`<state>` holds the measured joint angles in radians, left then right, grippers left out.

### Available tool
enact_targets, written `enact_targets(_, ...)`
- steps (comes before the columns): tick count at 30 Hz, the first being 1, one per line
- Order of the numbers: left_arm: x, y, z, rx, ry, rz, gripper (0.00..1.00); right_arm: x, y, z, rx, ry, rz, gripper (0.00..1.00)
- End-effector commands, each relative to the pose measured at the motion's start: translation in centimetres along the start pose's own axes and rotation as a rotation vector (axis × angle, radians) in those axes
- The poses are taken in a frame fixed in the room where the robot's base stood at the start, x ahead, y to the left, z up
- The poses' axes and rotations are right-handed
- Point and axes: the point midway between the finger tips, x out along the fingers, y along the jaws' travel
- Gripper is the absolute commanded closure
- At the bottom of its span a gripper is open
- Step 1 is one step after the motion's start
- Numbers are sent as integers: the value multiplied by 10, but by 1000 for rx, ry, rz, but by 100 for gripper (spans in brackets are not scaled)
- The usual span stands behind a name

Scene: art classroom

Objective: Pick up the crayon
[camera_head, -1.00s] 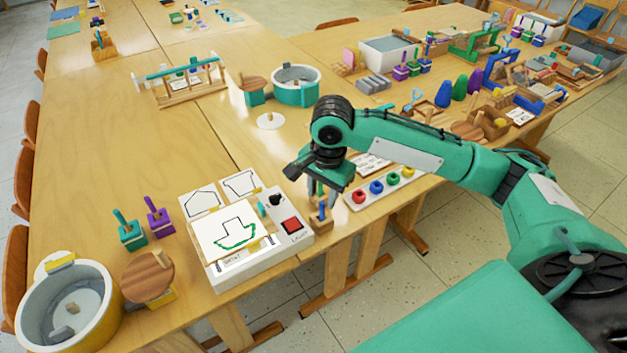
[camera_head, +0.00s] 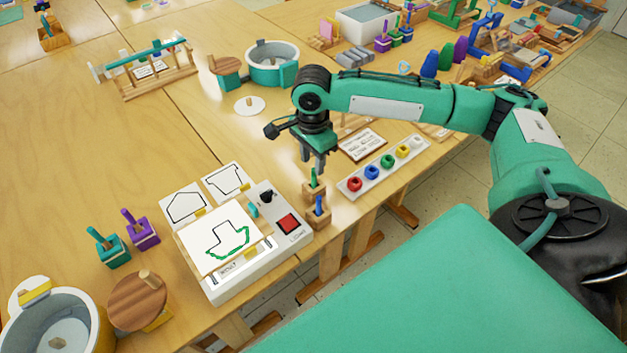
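A green crayon (camera_head: 314,179) stands upright in a small wooden block at the table's front edge, just right of the white drawing box. A blue crayon (camera_head: 319,205) stands in a similar block right in front of it. My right gripper (camera_head: 313,163) points down just above the green crayon. Its two fingers are apart, with nothing seen held between them. I cannot tell whether the fingers touch the crayon's top. My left gripper is not in view.
The white box (camera_head: 240,285) with drawing cards and a red button (camera_head: 288,223) is left of the blocks. A white tray (camera_head: 382,169) with colored rings lies to the right. Teal (camera_head: 110,250) and purple (camera_head: 141,232) holders stand left. The table's middle left is clear.

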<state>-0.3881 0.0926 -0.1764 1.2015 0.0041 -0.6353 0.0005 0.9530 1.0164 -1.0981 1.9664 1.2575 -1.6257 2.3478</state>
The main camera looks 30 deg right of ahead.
Motion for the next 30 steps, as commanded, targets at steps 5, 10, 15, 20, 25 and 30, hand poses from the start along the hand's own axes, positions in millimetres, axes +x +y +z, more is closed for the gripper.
enact_targets(5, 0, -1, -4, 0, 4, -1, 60, 20, 3, 0, 0, 0, 3, 62)
enact_targets(10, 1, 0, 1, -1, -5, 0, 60, 45, 5, 0, 0, 0, 2, 62)
enact_targets(15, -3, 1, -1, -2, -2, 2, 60, 53, 5, 0, -1, 0, 1, 62)
enact_targets(20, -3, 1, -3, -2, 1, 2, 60, 53, 5, 0, -1, 0, 1, 62)
enact_targets(25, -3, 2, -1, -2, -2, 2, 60, 53, 5, 0, -1, 0, 1, 94)
enact_targets(30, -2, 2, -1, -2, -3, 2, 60, 52, 5, 0, -1, 0, 1, 100)
